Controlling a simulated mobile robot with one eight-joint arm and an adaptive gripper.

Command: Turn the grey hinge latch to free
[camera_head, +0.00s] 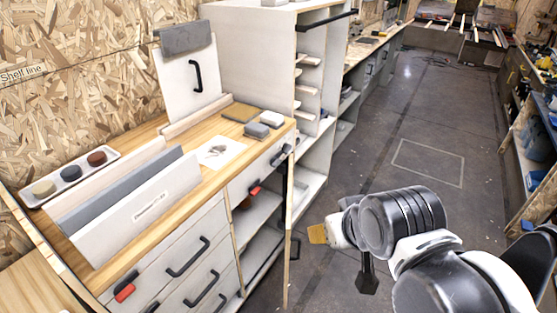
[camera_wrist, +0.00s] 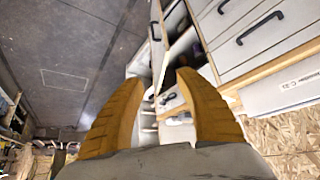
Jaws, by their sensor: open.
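I cannot clearly pick out the grey hinge latch. A small dark grey fitting (camera_head: 279,156) on the right end of the cabinet front may be it, but its detail is too small to read. Two red-tipped latches also show on the front, one at the right (camera_head: 254,191) and one at the lower left (camera_head: 125,292). My gripper (camera_head: 318,234) hangs over the floor to the right of the cabinet, apart from it. In the wrist view its two orange fingers stand apart, open and empty (camera_wrist: 160,80), with the cabinet front beyond them.
An open door (camera_head: 290,210), seen edge-on, stands out from the cabinet between it and my gripper. The worktop carries a tray (camera_head: 112,158) of round pieces, panels and small blocks (camera_head: 257,130). Drawers with black handles (camera_head: 188,258) face me.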

